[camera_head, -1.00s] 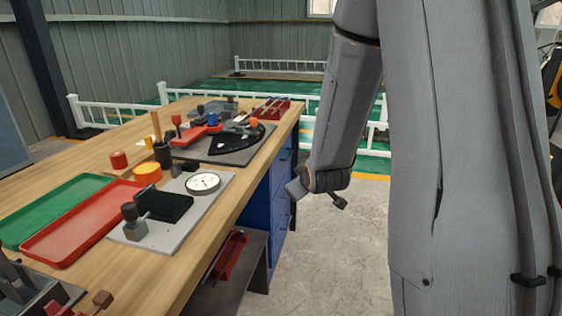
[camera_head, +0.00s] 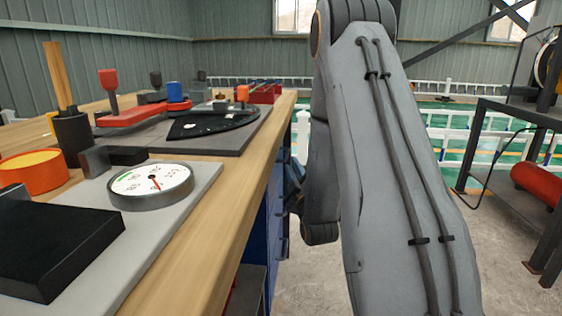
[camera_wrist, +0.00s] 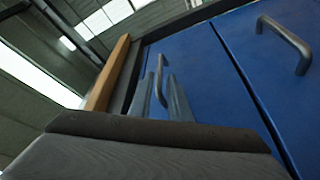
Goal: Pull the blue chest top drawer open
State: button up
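The blue chest (camera_head: 258,237) stands under the right edge of the workbench, largely hidden by the tabletop and my arm in the head view. In the wrist view its top drawer (camera_wrist: 201,68) lies by the wooden edge, its front looking flush. The top drawer's grey bar handle (camera_wrist: 160,64) stands out from the front. My gripper (camera_wrist: 159,82) is open, its two fingers on either side of the handle's near part. Whether they touch it I cannot tell. In the head view the gripper (camera_head: 294,186) is mostly hidden behind my arm.
A lower drawer with its handle (camera_wrist: 290,44) lies at the upper right of the wrist view. The wooden tabletop (camera_head: 205,258) carries a dial gauge (camera_head: 151,185) and a black block (camera_head: 48,245). A rack with a red cylinder (camera_head: 538,184) stands right. Floor before the chest is clear.

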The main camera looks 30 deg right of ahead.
aim_at(288, 152)
jog(key=shift+b+x, duration=0.95)
jog(key=shift+x, duration=3.15)
jog(key=shift+c, duration=0.4)
grip_shut()
jog(key=shift+s, duration=0.1)
